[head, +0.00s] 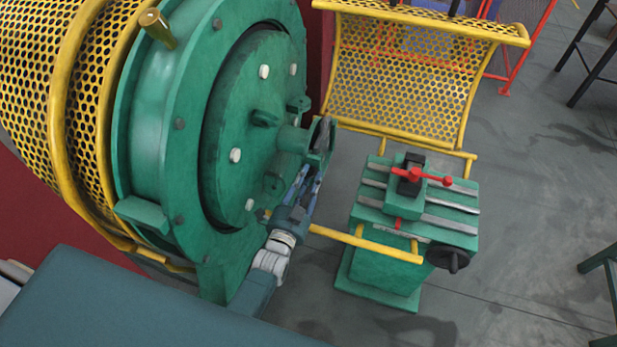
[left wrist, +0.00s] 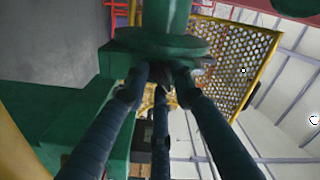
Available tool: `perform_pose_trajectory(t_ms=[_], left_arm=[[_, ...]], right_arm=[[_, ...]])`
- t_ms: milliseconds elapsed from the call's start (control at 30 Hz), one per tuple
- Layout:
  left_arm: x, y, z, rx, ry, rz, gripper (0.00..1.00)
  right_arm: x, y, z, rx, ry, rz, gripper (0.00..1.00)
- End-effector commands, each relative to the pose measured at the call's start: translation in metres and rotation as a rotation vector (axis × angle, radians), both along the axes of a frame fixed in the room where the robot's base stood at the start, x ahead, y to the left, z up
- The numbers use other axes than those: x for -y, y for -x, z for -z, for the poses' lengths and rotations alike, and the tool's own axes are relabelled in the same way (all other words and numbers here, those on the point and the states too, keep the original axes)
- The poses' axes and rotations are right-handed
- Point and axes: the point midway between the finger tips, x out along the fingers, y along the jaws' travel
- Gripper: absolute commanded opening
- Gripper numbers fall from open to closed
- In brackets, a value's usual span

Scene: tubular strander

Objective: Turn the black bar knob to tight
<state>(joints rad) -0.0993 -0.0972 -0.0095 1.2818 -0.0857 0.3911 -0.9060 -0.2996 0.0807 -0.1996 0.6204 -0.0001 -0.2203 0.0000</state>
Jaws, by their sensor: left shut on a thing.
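The green tubular strander's round face (head: 240,130) fills the left of the head view, with a short green hub (head: 295,140) standing out from it. A dark piece (head: 322,134), which looks like the black bar knob, sits at the hub's end. My left gripper (head: 311,172) reaches up to it from below. In the left wrist view the gripper's dark blue fingers (left wrist: 163,80) close in at the rim of a green flange (left wrist: 160,43). They are shut on the knob, which their tips mostly hide. The knob's exact angle cannot be told. My right gripper is not in view.
A green stand (head: 385,250) with a red-handled clamp (head: 420,175) and a black handwheel (head: 448,259) is right of the hub. A yellow mesh guard (head: 400,75) stands behind, and a yellow bar (head: 365,244) crosses near my arm. Grey floor (head: 530,200) is open at right.

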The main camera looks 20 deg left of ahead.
Motion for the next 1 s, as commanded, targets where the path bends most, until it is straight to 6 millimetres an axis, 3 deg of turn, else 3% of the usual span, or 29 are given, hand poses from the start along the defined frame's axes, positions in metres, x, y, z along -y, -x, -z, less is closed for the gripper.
perform_pose_trajectory(t_ms=[33,600,1000], left_arm=[[0.0031,0.0042,0.0094,-0.023,0.042,0.005,0.0],[0.0065,0.0048,0.0082,-0.044,0.574,0.006,0.0],[0.0079,0.0048,0.0071,-0.052,0.828,0.005,0.0]], right_arm=[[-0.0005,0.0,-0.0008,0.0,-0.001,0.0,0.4],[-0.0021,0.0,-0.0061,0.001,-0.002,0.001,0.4],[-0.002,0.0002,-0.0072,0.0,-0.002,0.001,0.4]])
